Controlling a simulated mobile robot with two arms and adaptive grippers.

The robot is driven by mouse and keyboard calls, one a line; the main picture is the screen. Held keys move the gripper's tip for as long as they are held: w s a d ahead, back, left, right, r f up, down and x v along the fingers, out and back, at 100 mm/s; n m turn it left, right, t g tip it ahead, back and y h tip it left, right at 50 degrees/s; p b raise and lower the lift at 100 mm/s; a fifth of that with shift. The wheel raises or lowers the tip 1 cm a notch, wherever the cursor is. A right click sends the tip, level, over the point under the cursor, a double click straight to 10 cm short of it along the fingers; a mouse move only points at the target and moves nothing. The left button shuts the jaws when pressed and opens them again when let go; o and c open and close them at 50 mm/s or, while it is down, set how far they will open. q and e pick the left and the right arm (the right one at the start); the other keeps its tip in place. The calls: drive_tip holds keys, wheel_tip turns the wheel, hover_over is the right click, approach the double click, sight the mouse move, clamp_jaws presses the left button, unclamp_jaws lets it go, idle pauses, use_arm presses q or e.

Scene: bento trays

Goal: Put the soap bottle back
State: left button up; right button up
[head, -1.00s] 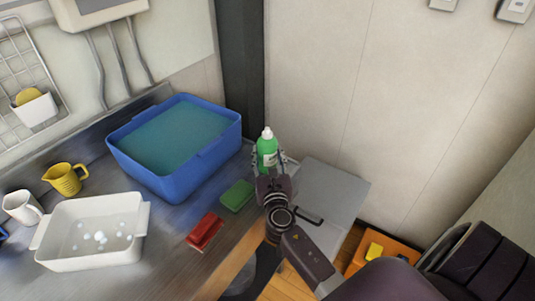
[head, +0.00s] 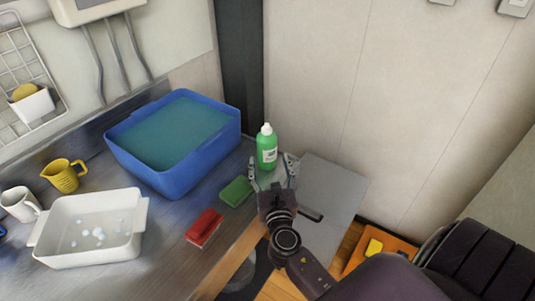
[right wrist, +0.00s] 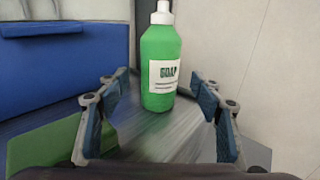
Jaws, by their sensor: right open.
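The green soap bottle (head: 267,152) with a white cap and label stands upright at the back right corner of the metal counter (head: 160,215). It also shows in the right wrist view (right wrist: 160,70), beyond and between the fingers. My right gripper (head: 271,164) is open and empty, in front of the bottle and apart from it. In the right wrist view its two fingers (right wrist: 160,105) are spread wide, with bare counter between them. My left gripper is not in view.
A blue tub of water (head: 190,178) stands left of the bottle. A green sponge (head: 236,191) and a red brush or sponge (head: 204,227) lie near the counter edge. A white basin (head: 90,253), yellow jug (head: 64,176) and white mug (head: 19,203) are further left. The wall is close behind.

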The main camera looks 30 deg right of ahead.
drive_tip(key=shift+b+v, duration=0.4)
drive_tip(key=shift+v, duration=2.2)
